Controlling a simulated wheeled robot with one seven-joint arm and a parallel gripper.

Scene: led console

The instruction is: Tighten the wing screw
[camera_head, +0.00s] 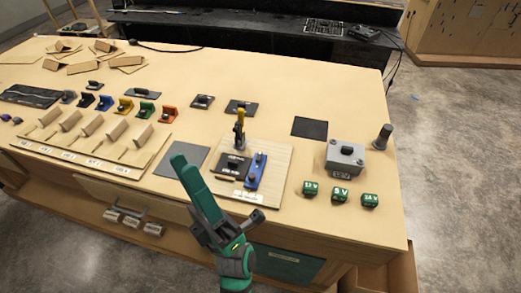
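A light wooden board (275,150) lies on the workbench, right of centre. It carries a black block (233,166) with a pale label, a blue bar-shaped part (256,172) with dark knobs, and an upright yellow and black part (240,125) behind them. The wing screw is too small to pick out surely; one of the knobs on the blue part may be it. My green and dark arm rises from the bottom edge in front of the board. My gripper (229,233) appears near the bench's front edge, apart from the board's parts.
A grey box (345,158) with a black knob, a dark cylinder (382,137) and green labelled cubes (340,195) stand to the right. A grey pad (182,158) and a wooden rack (90,142) lie left. The bench's back middle is clear.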

